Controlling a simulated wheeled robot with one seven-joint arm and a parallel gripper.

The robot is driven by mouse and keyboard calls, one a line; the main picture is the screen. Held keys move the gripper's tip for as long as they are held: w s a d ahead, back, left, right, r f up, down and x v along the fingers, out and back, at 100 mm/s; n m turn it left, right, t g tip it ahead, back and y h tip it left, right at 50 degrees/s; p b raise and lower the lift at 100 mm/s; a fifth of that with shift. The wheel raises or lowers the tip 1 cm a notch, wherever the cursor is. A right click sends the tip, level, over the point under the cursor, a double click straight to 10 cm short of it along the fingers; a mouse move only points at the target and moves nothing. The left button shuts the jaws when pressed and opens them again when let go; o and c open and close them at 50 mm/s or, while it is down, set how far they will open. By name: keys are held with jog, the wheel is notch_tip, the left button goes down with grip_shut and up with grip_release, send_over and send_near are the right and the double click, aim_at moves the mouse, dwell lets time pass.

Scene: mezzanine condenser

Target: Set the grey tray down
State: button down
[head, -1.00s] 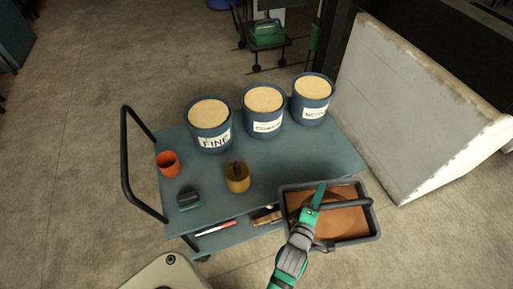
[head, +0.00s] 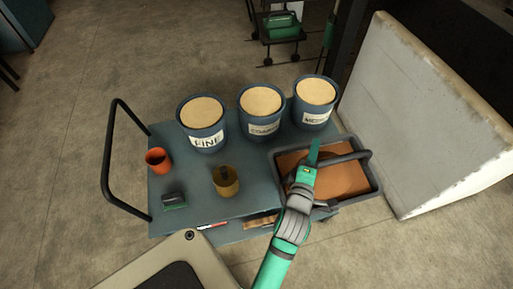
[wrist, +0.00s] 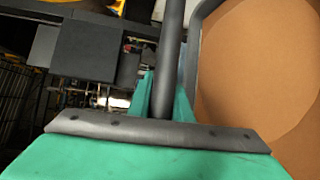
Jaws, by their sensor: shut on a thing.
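The grey tray (head: 376,181) is a shallow dark-grey box with an orange-brown inside and a bar handle. In the head view it is at the right end of the blue-grey cart (head: 262,176), partly over its top and partly beyond its edge. I cannot tell whether it touches the cart. My gripper (head: 313,160) is shut on the tray's bar handle. In the wrist view the dark handle bar (wrist: 169,55) runs between the green fingers, with the tray's brown inside on the right. My gripper and arm hide part of the tray's near side.
Blue tubs labelled FINE (head: 203,125), COARSE (head: 262,113) and a third (head: 315,103) line the cart's far side. An orange cup (head: 158,161), a brass-coloured pot (head: 225,181) and a dark-green block (head: 174,201) stand nearer. A pale slab (head: 425,120) is at right.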

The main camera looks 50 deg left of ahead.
jog(key=r, duration=0.1)
send_over(300, 153)
jog(key=w, duration=0.3)
notch_tip(300, 153, down, 4)
jog(key=w+a+f, duration=0.4)
jog(key=f, duration=0.5)
jog(key=shift+a, duration=0.2)
jog(key=c, duration=1.8)
grip_release()
jog(key=shift+f, duration=0.35)
jog(key=shift+o, duration=0.9)
jog(key=v, duration=1.2)
jog(key=shift+s, duration=0.1)
jog(key=shift+d, duration=0.1)
